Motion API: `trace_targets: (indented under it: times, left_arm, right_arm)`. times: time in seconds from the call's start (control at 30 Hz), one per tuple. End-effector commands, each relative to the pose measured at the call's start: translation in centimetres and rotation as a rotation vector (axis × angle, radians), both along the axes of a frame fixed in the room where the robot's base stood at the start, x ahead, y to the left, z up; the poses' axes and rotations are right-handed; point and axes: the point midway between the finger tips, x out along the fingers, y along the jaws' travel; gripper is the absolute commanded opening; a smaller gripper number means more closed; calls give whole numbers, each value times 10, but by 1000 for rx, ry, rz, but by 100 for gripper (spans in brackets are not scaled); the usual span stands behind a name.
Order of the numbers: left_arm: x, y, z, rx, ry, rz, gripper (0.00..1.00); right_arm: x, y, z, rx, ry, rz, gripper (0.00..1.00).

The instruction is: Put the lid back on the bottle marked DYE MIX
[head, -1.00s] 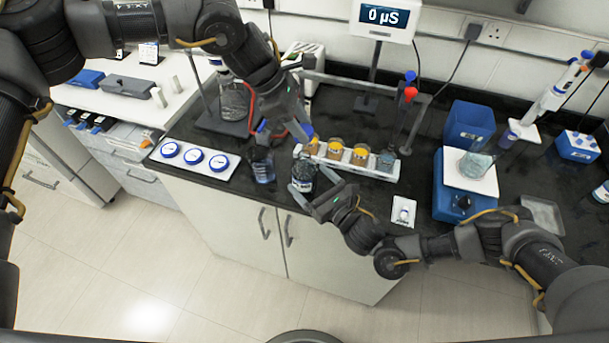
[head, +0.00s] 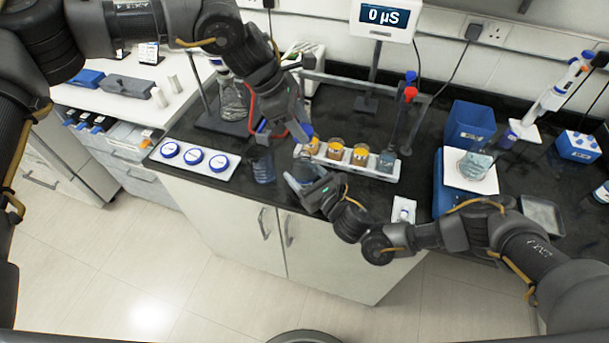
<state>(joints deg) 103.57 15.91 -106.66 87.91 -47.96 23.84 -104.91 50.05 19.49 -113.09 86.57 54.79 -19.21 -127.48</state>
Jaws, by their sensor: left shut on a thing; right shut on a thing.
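A small clear bottle (head: 303,166) with dark-blue contents is near the bench's front edge, partly covered by my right gripper; its label is too small to read. My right gripper (head: 308,187) is shut on this bottle from the front right. My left gripper (head: 297,136) is above and behind the bottle, pointing down. It is shut on what seems to be a blue lid (head: 308,130), mostly hidden by the fingers. Lid and bottle look apart, but the exact gap cannot be told.
A white tray (head: 158,158) with three round blue-and-white pieces lies left. A dark-blue vessel (head: 263,166) stands just left of the bottle. A white rack (head: 380,173) of orange and blue vials is close behind right. A small white item (head: 404,210) lies at the front edge.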

Motion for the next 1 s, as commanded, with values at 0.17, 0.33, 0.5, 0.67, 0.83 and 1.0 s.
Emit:
trace_targets:
  times: [0.17,0.33,0.5,0.67,0.83,1.0]
  left_arm:
    - [0,0,0,0,0,0,18]
    - [0,0,-6,-3,1,1,18]
    - [-1,-1,-32,-17,0,1,18]
    - [0,-2,-46,-27,-4,2,18]
    - [0,-3,-47,-28,-6,1,18]
    - [0,-3,-47,-28,-6,1,18]
  right_arm:
    - [0,0,0,0,0,0,26]
    - [0,0,0,0,0,0,21]
    - [0,0,0,0,0,0,21]
    - [0,0,0,0,0,0,21]
    - [0,0,0,0,0,0,21]
    - [0,0,0,0,0,0,21]
